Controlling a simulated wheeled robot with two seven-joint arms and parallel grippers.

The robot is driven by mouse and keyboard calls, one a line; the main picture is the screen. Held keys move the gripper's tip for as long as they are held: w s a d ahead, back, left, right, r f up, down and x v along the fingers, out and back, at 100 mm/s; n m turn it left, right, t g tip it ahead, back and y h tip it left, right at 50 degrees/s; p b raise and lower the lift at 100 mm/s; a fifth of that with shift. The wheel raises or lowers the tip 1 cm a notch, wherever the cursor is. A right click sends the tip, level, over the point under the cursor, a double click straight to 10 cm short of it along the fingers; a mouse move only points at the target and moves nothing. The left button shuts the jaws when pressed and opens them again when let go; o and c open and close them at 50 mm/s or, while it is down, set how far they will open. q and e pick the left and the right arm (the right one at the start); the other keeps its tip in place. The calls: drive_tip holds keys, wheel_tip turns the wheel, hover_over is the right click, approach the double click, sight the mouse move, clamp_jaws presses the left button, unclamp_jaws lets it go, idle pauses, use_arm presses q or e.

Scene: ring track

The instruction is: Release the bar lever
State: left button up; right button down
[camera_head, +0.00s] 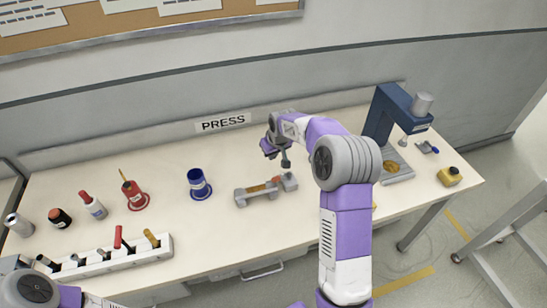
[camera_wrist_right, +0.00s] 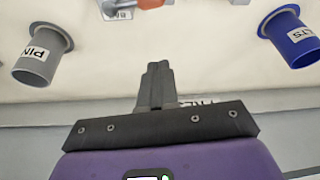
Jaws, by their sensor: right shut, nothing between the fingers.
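A grey bar-shaped fixture (camera_head: 258,194) with end blocks lies on the table in the head view. A small orange piece (camera_head: 276,180) shows near its right end; I cannot tell which part is the lever. My right gripper (camera_head: 286,161) is just above the fixture's right end, apparently apart from it. In the right wrist view its fingers (camera_wrist_right: 156,85) are shut together with nothing between them. An orange part (camera_wrist_right: 150,3) with a grey piece shows beyond them, cut off at the top edge. My left arm enters at the lower left; its gripper is not in view.
A blue cup (camera_head: 198,185) stands left of the fixture; a grey cup (camera_wrist_right: 43,55) shows in the wrist view. Bottles and a white tool rack (camera_head: 100,262) are left.

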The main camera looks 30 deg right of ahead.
drive_tip(key=b+x, duration=0.1)
drive_tip(key=x, duration=0.7)
drive_tip(key=s, duration=0.3)
drive_tip(key=shift+a, duration=0.1)
drive_tip(key=shift+s+f, duration=0.15)
drive_tip(key=shift+s, duration=0.3)
